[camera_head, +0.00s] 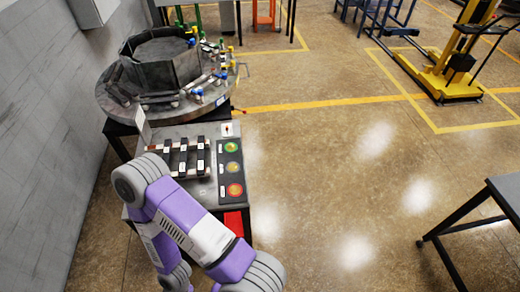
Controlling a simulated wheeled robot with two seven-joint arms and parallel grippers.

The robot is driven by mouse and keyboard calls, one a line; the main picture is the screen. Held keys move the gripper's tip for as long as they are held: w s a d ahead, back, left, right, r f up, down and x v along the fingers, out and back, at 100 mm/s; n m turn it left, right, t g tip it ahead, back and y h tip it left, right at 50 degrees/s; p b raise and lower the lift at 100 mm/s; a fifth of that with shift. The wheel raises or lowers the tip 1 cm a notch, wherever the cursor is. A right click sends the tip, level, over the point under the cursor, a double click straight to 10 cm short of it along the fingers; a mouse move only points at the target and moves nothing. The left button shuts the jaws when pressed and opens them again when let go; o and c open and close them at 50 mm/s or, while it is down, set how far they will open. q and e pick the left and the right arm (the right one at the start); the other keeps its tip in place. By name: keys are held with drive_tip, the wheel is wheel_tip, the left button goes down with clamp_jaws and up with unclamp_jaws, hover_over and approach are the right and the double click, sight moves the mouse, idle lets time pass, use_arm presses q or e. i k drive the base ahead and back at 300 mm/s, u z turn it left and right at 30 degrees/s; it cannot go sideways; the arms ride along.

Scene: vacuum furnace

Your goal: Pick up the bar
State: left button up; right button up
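Several dark bars with white patches, one of them a bar (200,155), lie side by side on a small grey table (205,130) at the left. They rest over a dark frame, and I cannot tell which is the task's bar. A purple and white arm of mine rises from the bottom edge and bends in front of the near part of this table. It hides the table's near left corner. Neither gripper shows in the head view, so I cannot see what they hold.
A dark panel with round green, orange and red marks (232,168) is right of the bars. A round furnace platform (110,103) stands behind, by a grey wall (45,120). A yellow lifter (450,80) and black-legged table (508,192) are right. The middle floor is clear.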

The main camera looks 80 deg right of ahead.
sight(200, 139)
drive_tip(key=z, duration=2.25)
